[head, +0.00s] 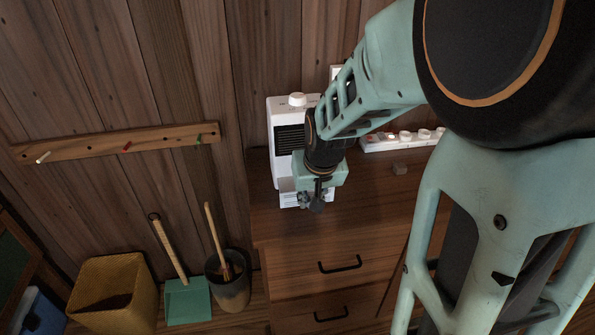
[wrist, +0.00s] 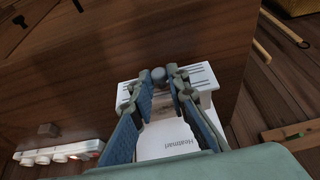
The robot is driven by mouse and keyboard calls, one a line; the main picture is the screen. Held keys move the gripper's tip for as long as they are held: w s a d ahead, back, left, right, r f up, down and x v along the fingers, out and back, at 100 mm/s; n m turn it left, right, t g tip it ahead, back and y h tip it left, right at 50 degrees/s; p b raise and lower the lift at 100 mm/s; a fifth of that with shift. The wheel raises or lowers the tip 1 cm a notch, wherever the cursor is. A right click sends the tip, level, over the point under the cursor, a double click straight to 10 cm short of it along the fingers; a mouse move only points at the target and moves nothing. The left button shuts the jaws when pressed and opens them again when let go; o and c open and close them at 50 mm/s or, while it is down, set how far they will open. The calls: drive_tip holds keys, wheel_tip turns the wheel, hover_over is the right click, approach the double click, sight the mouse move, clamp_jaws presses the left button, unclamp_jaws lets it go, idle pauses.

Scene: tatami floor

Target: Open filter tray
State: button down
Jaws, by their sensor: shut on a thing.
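The white heater (head: 285,125) stands upright on the wooden cabinet, with a dark grille and a round knob on top. Its lettered face (wrist: 168,140) shows between my fingers in the wrist view. The white slotted filter tray (wrist: 201,77) is at its base, and its edge also shows in the head view (head: 289,199). A small round grey knob (wrist: 158,74) sits at the tray's middle. My gripper (head: 317,197) is at the tray's front, its fingertips (wrist: 160,80) shut around the knob. My fingers hide part of the tray, so I cannot tell how far out it is.
A white power strip (head: 402,138) and a small brown block (head: 399,169) lie right of the heater on the cabinet (head: 375,205). A peg rail (head: 115,143) is on the wall. A basket (head: 115,293), dustpan (head: 188,302) and bin (head: 230,290) stand at lower left.

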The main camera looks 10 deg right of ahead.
drive_tip(key=c, duration=1.8)
unclamp_jaws()
drive_tip(key=shift+c, duration=0.2)
wheel_tip(320, 180, up, 10)
